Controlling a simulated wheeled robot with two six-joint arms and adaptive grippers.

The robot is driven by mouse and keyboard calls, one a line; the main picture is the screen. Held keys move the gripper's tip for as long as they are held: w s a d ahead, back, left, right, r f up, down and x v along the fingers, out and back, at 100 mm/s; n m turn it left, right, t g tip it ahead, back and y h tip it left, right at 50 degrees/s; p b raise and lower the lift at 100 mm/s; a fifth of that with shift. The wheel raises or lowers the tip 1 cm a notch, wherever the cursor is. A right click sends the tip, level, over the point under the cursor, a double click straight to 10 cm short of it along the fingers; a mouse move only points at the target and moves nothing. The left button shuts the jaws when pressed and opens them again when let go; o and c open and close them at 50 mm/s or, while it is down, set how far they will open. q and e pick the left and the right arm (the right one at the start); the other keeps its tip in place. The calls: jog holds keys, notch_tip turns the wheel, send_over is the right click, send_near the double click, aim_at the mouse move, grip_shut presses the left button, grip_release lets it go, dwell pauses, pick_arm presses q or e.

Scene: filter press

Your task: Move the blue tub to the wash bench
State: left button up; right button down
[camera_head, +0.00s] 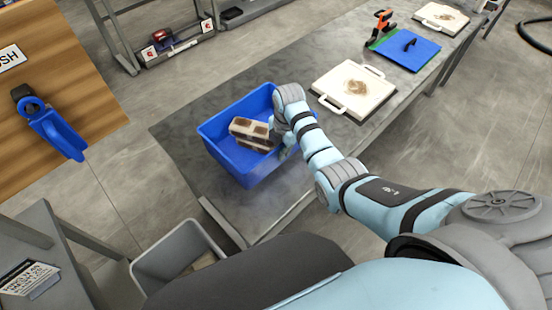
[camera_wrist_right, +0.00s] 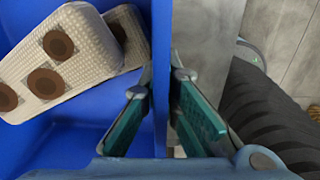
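The blue tub (camera_head: 222,135) stands upright on the long grey table (camera_head: 180,140), near its left end. White blocks with brown round spots (camera_head: 250,132) lie in it; they also show in the right wrist view (camera_wrist_right: 60,65). My right gripper (camera_head: 284,138) is at the tub's right wall. In the right wrist view its two fingers (camera_wrist_right: 163,90) straddle the wall (camera_wrist_right: 162,60), one inside and one outside, with gaps beside the wall. A wooden surface (camera_head: 70,75) at the far left bears a sign ending in "SH", perhaps the wash bench. My left gripper is out of view.
A white board with a brown pile (camera_head: 355,90), a blue board (camera_head: 410,50) and another white board (camera_head: 440,17) lie along the table. A blue scoop-like tool (camera_head: 55,130) is on the wooden surface. A grey bin (camera_head: 180,250) stands below. Floor separates table and wooden surface.

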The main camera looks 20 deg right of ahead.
jog(key=shift+f, duration=0.45)
notch_tip(320, 180, down, 4)
jog(key=b, duration=0.4)
jog(key=shift+f, duration=0.2)
jog(key=shift+s+r, duration=0.1)
jog(key=shift+r, duration=0.1)
jog(key=c, duration=1.8)
grip_release()
jog(key=shift+r, duration=0.15)
notch_tip(320, 180, up, 12)
jog(key=p, duration=0.2)
jog(key=shift+s, duration=0.3)
jog(key=shift+d, duration=0.1)
